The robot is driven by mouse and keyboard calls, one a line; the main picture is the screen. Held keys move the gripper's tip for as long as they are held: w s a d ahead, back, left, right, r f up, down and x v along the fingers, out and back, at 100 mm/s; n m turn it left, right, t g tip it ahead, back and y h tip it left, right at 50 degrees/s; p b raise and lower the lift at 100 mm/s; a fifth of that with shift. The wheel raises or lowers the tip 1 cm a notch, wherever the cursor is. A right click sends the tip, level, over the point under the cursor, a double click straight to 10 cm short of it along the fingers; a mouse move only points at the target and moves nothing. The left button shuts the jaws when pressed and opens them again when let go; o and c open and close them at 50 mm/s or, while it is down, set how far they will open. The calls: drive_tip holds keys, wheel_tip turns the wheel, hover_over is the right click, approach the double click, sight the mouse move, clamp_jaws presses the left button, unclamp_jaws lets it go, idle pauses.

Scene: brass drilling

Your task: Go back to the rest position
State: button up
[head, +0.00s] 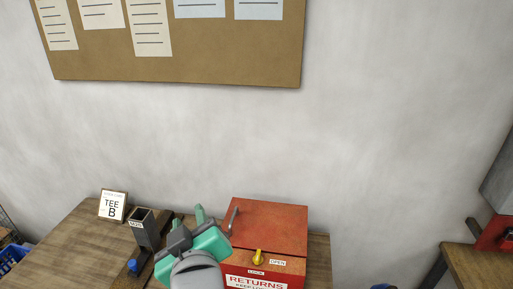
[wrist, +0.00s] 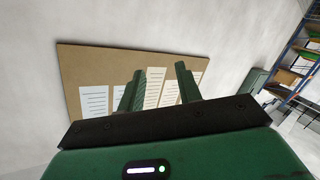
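My gripper (head: 212,215) is raised over the wooden table in the head view, just left of the red returns box (head: 272,228). In the wrist view its two green fingers stand apart, and the gripper (wrist: 160,72) is open with nothing between the fingers. The fingers point toward the wall and the cork board (wrist: 75,68), which lies well beyond them. My wrist hides part of the table and the left side of the box.
On the table (head: 75,240) stand a "TEE B" sign (head: 113,206) and a dark upright square tube (head: 146,230). The red box has a yellow knob (head: 258,257) and a grey handle. A second table (head: 480,268) stands at right. A blue crate (head: 12,258) is at far left.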

drive_tip(key=s+d+r+m+t+h, duration=0.2)
drive_tip(key=s+d+r+m+t, duration=0.15)
drive_tip(key=s+r, duration=0.35)
drive_tip(key=s+d+r+m+t+h, duration=0.25)
drive_tip(key=s+d+r, duration=0.25)
drive_tip(key=r, duration=0.3)
drive_tip(key=s+d+r+m+t+h, duration=0.1)
drive_tip(key=s+d+r+m+t, duration=0.3)
drive_tip(key=r, duration=0.4)
wheel_tip(320, 180, up, 13)
drive_tip(key=n+p, duration=0.1)
drive_tip(key=p, duration=1.2)
drive_tip(key=shift+y+p, duration=0.35)
drive_tip(key=shift+a, duration=0.1)
